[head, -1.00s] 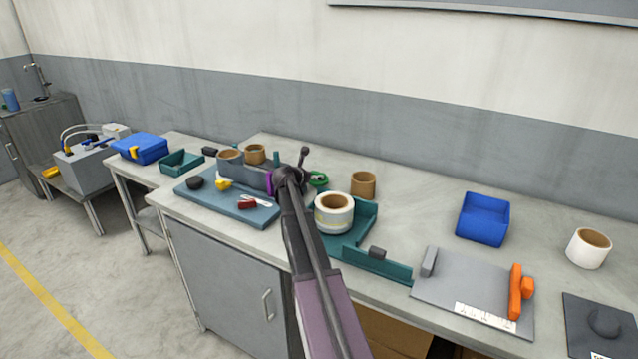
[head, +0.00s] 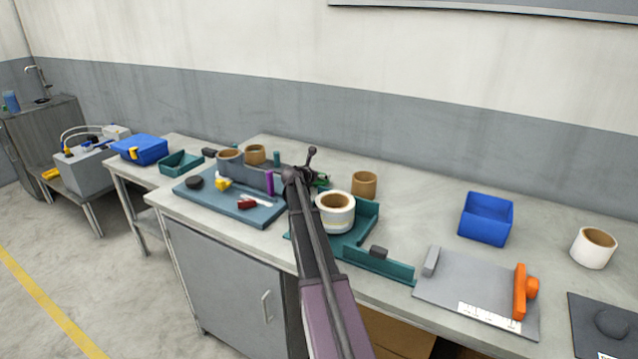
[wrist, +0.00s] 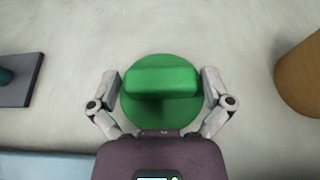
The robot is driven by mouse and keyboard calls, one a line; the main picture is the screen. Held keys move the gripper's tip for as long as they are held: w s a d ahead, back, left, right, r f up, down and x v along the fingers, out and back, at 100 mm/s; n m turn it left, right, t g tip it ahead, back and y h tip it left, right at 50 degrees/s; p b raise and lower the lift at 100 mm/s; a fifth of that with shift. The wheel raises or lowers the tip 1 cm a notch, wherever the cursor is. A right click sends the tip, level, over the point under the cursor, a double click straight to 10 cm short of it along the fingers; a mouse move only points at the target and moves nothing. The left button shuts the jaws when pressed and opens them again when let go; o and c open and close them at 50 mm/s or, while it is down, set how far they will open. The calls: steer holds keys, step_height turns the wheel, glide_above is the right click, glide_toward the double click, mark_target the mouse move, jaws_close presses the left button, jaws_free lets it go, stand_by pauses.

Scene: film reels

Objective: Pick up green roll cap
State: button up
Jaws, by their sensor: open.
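The green roll cap (wrist: 160,110) is a round disc with a raised bar-shaped grip (wrist: 162,82) across it. It lies on the bench top in the middle of the wrist view. My gripper (wrist: 163,84) is open, with one finger on each side of the raised grip. Narrow gaps seem to separate the fingers from the grip; contact cannot be told. In the head view only a bit of the green cap (head: 322,182) shows behind my arm.
A brown cardboard core (head: 364,184) stands close to the right of the cap. A white roll (head: 335,218) on a teal fixture (head: 375,262) stands in front. A blue tray (head: 222,202) with small items lies left. A blue bin (head: 485,220) stands further right.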

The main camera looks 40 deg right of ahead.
stand_by(0.5)
steer(key=c, duration=0.9)
steer(key=shift+r, duration=0.15)
step_height(320, 180, up, 10)
steer(key=p, duration=1)
stand_by(0.4)
